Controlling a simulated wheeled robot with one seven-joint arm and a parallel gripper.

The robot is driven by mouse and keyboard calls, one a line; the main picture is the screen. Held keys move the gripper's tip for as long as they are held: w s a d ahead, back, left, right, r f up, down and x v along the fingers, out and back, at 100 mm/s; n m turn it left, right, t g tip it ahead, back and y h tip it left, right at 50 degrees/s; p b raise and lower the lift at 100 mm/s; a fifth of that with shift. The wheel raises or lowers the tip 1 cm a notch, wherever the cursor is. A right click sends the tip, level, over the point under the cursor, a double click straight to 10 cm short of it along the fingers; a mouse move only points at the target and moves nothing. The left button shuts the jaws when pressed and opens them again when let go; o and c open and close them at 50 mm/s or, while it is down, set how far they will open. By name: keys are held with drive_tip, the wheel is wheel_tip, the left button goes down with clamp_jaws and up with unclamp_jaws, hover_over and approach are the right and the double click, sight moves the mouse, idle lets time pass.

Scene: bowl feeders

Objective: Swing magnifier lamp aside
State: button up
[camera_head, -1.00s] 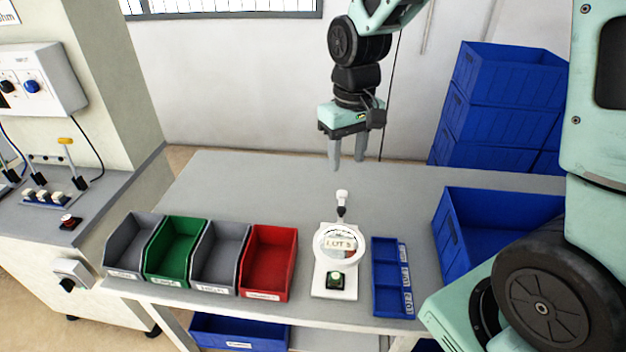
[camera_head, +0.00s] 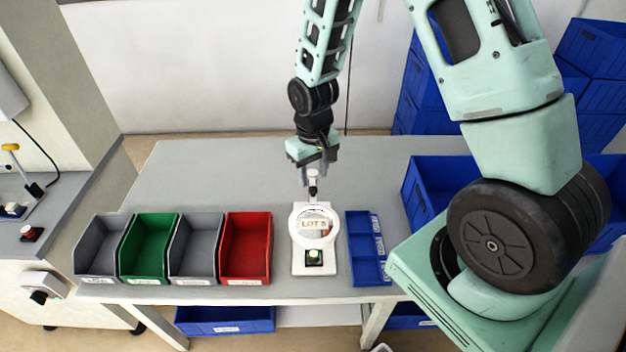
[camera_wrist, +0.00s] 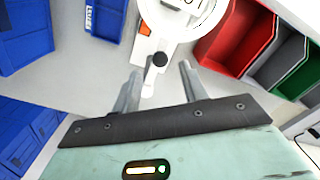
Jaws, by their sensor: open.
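My gripper (camera_head: 317,180) is open, pointing down at the lamp's rear joint. In the wrist view my gripper (camera_wrist: 159,88) has one finger on each side of the lamp's black knob (camera_wrist: 160,59). I cannot tell whether the fingers touch it.
Two grey bins, a green bin (camera_head: 150,247) and a red bin (camera_head: 246,247) stand left of the lamp. A blue divided tray (camera_head: 366,248) lies close on its right. Larger blue crates (camera_head: 424,190) are at the right. The bench behind the bins is clear.

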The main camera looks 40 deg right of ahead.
sight(312, 188)
drive_tip(key=shift+f, duration=1.9)
clamp_jaws()
drive_tip(key=shift+w+a, duration=0.1)
drive_tip(key=w+a+m+p, duration=0.1)
drive_tip(key=w+a+m, duration=0.1)
drive_tip(key=w+m, duration=0.9)
drive_tip(key=shift+w+m, duration=0.4)
drive_tip(key=shift+m, duration=3.1)
drive_tip(key=shift+r, duration=0.1)
